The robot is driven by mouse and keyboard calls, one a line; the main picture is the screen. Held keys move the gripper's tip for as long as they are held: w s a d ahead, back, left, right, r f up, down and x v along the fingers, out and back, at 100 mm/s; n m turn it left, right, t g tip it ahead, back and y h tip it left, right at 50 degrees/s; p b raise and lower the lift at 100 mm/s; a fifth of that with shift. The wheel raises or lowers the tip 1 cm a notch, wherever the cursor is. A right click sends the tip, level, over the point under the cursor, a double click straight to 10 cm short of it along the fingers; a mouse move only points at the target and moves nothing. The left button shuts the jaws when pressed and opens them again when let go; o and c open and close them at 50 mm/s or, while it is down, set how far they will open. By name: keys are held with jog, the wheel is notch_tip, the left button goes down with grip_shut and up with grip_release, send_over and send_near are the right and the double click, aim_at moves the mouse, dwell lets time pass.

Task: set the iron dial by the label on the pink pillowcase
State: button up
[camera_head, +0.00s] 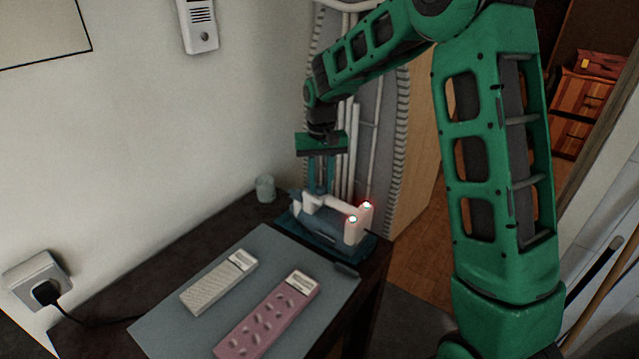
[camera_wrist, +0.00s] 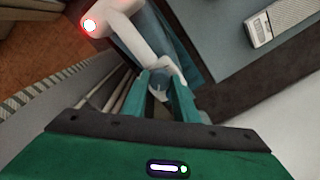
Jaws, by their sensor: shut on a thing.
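The iron (camera_head: 335,230), with a white handle and a blue-grey body, sits on a dark teal base at the back right of the table. Its handle (camera_wrist: 145,30) also shows in the wrist view. My gripper (camera_head: 319,188) points down at the iron's left end. In the wrist view its fingers (camera_wrist: 168,98) are closed on a small round blue-grey part, which looks like the iron dial (camera_wrist: 160,90). Dial markings cannot be read. The pink pillowcase (camera_head: 262,323) lies folded on a grey mat, with a white label (camera_head: 302,282) at its far end. The label is too small to read.
A pale patterned folded cloth (camera_head: 212,288) with its own label lies left of the pink one on the grey mat (camera_head: 165,328). A small cup (camera_head: 265,188) stands behind the iron. A plugged-in wall socket (camera_head: 37,280) is at left. White pipes rise close behind my gripper.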

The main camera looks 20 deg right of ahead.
aim_at(321, 186)
jog(key=o, duration=1.1)
jog(key=shift+c, duration=0.2)
jog(key=shift+r, duration=0.1)
notch_tip(321, 186, up, 10)
jog(key=shift+r, duration=0.25)
jog(key=shift+w, duration=0.1)
